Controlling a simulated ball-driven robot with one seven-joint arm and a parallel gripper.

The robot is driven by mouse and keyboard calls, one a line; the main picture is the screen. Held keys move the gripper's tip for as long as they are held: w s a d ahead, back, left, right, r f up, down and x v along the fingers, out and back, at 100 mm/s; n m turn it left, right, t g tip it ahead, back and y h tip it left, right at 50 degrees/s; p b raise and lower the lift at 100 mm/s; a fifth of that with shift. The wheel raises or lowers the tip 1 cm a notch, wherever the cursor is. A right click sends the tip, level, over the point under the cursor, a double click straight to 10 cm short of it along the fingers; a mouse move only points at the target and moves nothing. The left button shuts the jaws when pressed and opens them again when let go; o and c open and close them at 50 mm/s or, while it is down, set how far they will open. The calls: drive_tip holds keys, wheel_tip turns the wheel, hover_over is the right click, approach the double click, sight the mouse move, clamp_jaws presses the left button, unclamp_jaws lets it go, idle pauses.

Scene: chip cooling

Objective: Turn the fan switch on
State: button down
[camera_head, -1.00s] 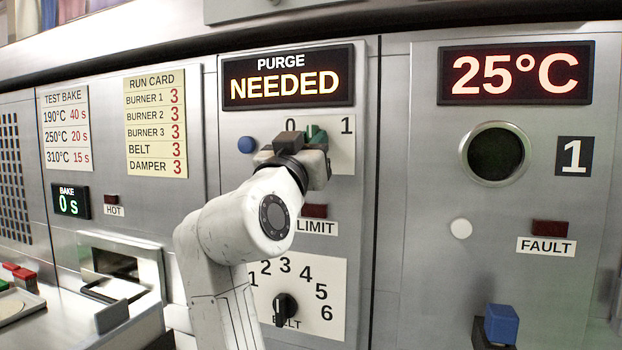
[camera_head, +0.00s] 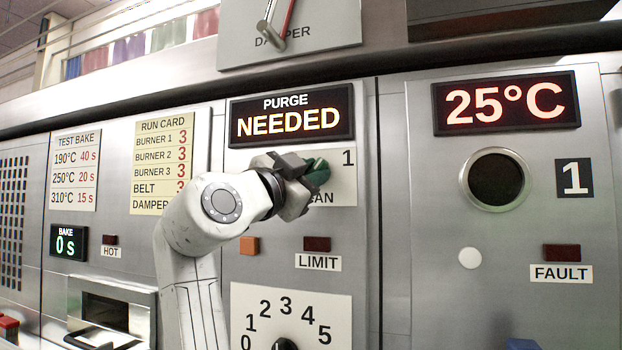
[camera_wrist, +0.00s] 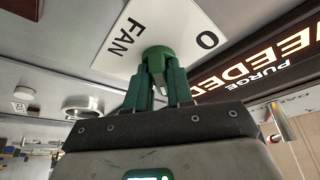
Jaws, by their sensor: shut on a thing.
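The fan switch is a green knob (camera_wrist: 156,53) on a white plate (camera_head: 342,180) under the purge sign. In the wrist view the plate shows "0" and "FAN"; in the head view "1" shows at its upper right. My gripper (camera_wrist: 158,82) is shut on the knob, with one finger on each side. In the head view my gripper (camera_head: 298,182) covers the plate's left part, including the "0", and most of the knob. A green part shows at its right, tilted toward the "1". The knob's exact pointing is hard to tell.
The purge sign (camera_head: 290,117) reads "NEEDED", just above my gripper. Below are an orange button (camera_head: 249,245), a dark limit lamp (camera_head: 317,244) and a numbered belt dial plate (camera_head: 291,312). A damper plate (camera_head: 335,45) is above. The right panel shows 25°C (camera_head: 506,103).

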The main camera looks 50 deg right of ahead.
idle(0.5)
drive_tip(key=c, duration=1.1)
unclamp_jaws()
drive_tip(key=v, duration=1.1)
drive_tip(key=shift+w, duration=0.1)
drive_tip(key=shift+r, duration=0.1)
